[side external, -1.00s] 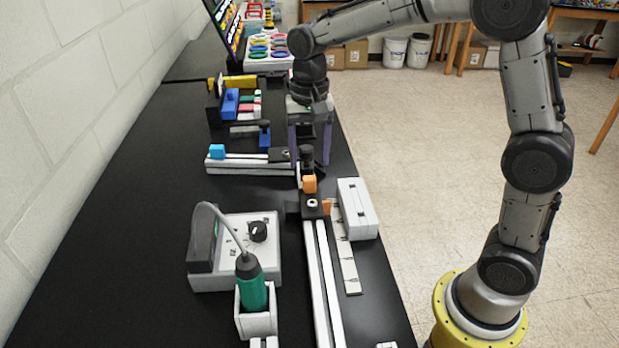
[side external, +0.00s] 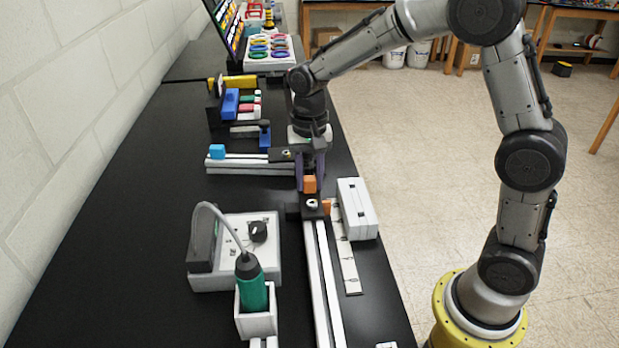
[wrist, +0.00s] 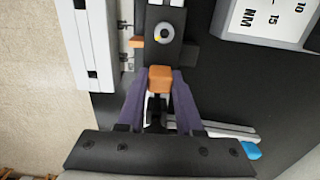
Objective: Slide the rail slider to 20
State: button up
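The rail slider is a black carriage (side external: 313,210) with a round silver screw, on a pale twin rail (side external: 324,285). It sits near the rail's far end. An upright orange block (side external: 309,185) stands on it; the block also shows in the wrist view (wrist: 160,79). A small orange pointer (wrist: 136,42) sticks out toward the white scale strip (wrist: 125,30), close to a mark that looks like 15. My gripper (side external: 310,176) has its purple fingers on both sides of the orange block, apparently shut on it. The wrist view (wrist: 160,85) shows the fingers against its sides.
A white box (side external: 358,208) stands right of the scale. A second rail (side external: 235,168) with a light-blue end lies left of my gripper. A grey-white device with a knob (side external: 258,232) and a green-handled tool (side external: 252,290) in a holder stand left of the rail.

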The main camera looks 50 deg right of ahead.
grip_shut()
jog(key=shift+r, duration=0.1)
dwell(0.9)
